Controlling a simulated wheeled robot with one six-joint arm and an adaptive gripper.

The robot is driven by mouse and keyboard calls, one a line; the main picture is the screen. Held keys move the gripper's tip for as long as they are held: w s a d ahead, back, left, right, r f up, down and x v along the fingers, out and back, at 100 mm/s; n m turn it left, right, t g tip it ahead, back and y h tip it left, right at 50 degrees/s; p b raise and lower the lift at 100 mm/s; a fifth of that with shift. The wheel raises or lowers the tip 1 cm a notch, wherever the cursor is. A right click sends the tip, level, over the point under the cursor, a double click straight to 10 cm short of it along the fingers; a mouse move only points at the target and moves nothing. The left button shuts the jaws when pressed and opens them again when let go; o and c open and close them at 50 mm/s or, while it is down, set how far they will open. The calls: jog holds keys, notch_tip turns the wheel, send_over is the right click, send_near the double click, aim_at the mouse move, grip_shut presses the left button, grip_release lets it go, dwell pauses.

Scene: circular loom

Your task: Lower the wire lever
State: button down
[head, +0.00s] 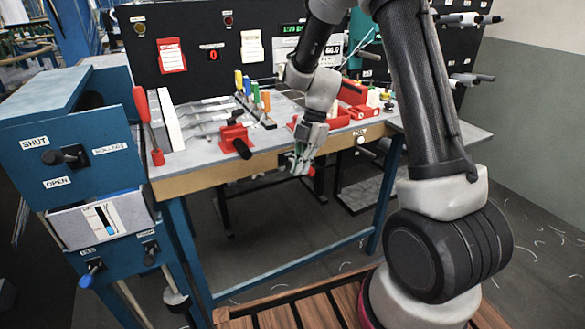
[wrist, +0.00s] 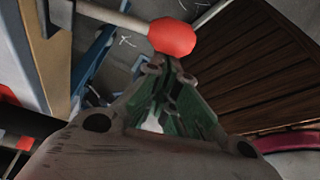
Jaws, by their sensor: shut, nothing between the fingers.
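My gripper (head: 297,164) is just past the front edge of the bench in the head view, pointing downward. It is shut and empty; its green-sided fingers (wrist: 172,72) come together in the wrist view. A red knob (wrist: 172,37) on a pale rod is right at the fingertips in the wrist view. I cannot tell whether they touch. In the head view only a bit of red (head: 311,171) shows beside the fingers, the rest hidden. I read no label marking it as the wire lever. Another lever with a red handle (head: 141,105) stands upright at the bench's left end.
The bench (head: 225,174) carries a red clamp (head: 234,140) with a black knob, coloured-handled tools (head: 255,95) and red holders (head: 352,97). A blue control cabinet (head: 75,140) stands at left. Below the bench front is open floor with a slatted wooden platform (head: 290,312).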

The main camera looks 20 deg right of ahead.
jog(key=shift+w+d+n, duration=0.15)
jog(key=shift+d+n, duration=0.75)
jog(key=shift+w+d, duration=0.2)
jog(key=shift+d, duration=0.25)
